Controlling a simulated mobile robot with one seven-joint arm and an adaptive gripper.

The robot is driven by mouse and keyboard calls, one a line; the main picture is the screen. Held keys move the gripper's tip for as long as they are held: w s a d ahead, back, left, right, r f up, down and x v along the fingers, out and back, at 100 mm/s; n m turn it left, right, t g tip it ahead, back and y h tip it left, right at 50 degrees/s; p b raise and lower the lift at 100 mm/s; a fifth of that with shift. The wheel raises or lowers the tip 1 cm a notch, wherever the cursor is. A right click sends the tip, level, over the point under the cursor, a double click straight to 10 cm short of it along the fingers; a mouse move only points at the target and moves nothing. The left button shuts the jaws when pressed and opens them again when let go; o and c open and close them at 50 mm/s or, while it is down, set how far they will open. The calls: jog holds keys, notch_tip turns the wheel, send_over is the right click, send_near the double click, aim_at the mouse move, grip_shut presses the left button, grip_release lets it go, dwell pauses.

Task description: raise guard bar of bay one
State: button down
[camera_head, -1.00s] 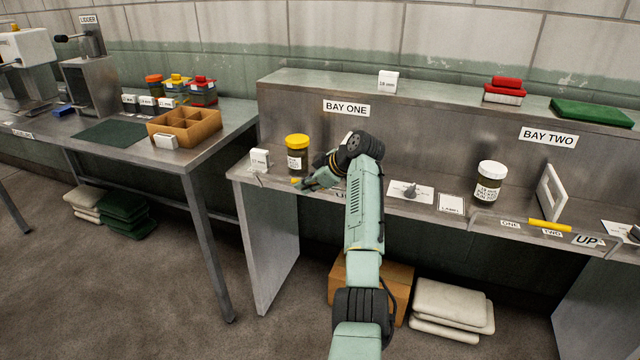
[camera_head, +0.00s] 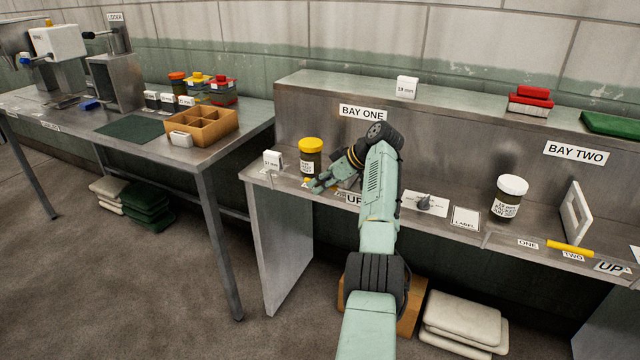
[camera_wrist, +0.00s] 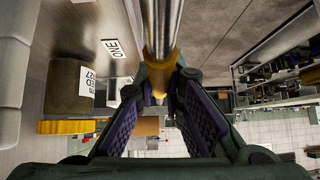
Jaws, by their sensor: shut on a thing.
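The bay one guard bar (camera_wrist: 163,25) is a shiny metal rod with a yellow sleeve (camera_wrist: 158,78), seen close up in the wrist view. My gripper (camera_wrist: 160,94) is shut on it, with one finger on each side of the yellow sleeve. In the head view my gripper (camera_head: 318,186) is at the front edge of the bay one shelf, below the BAY ONE sign (camera_head: 363,113). Only a little yellow shows by the fingers there; my arm and gripper hide most of the bar. An UP label (camera_head: 353,198) is partly covered by my arm.
A jar with a yellow lid (camera_head: 311,158) stands just behind my gripper, with a small white box (camera_head: 273,160) to its left. Bay two's yellow bar (camera_head: 570,248) is farther right.

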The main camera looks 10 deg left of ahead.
jog(key=shift+w+r, duration=0.1)
jog(key=c, duration=1.7)
grip_release()
jog(key=shift+o, duration=0.2)
jog(key=v, duration=1.2)
jog(key=shift+d, duration=0.1)
